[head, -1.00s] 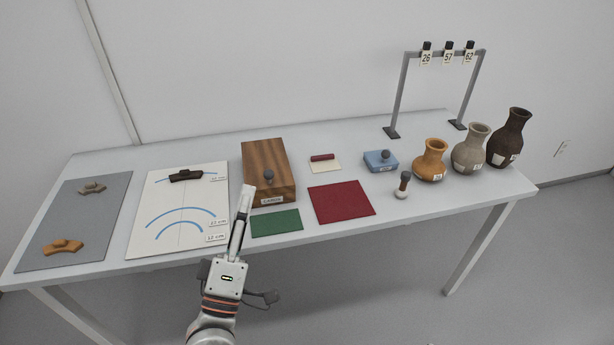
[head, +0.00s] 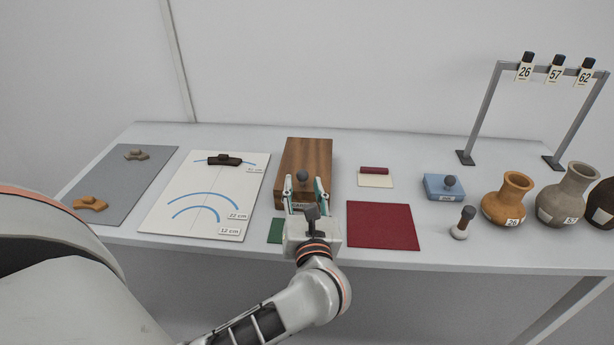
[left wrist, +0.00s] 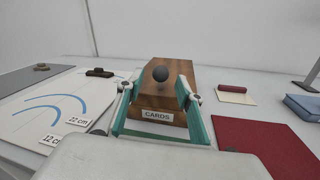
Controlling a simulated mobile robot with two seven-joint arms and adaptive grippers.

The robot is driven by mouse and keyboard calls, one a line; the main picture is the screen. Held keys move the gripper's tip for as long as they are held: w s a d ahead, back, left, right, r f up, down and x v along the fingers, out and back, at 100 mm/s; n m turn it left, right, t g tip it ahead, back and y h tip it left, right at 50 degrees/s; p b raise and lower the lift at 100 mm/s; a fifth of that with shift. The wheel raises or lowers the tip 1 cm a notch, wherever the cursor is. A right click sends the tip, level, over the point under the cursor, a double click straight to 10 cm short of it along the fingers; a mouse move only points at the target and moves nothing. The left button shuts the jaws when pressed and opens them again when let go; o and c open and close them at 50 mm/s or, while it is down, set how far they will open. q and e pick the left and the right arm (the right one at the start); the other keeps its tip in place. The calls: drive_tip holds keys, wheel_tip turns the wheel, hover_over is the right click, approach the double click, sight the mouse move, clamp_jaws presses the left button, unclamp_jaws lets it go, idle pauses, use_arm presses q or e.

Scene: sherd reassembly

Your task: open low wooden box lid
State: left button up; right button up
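The low wooden box (head: 308,157) stands on the table with its lid down. A dark round knob (head: 302,176) sits near the front of the lid. In the left wrist view the box (left wrist: 188,72) is straight ahead, with the knob (left wrist: 161,74) above a white "CARDS" label (left wrist: 158,115). My left gripper (head: 305,184) is open at the front of the box, its fingers spread to either side of the knob. In the left wrist view the left gripper (left wrist: 155,90) shows nothing held between its fingers. My right gripper is not in view.
A green mat (head: 275,231) lies partly hidden under my left gripper. A red mat (head: 383,226) lies right of it. A white arc sheet (head: 210,180) with a dark sherd (head: 225,159) is on the left. A blue box (head: 437,185) and vases stand on the right.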

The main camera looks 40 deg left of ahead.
sight(303, 180)
use_arm(q)
drive_tip(key=x, duration=0.3)
drive_tip(key=shift+w+a, duration=0.15)
drive_tip(key=shift+w, duration=0.1)
drive_tip(key=shift+w+a, duration=0.3)
drive_tip(key=shift+c, duration=0.4)
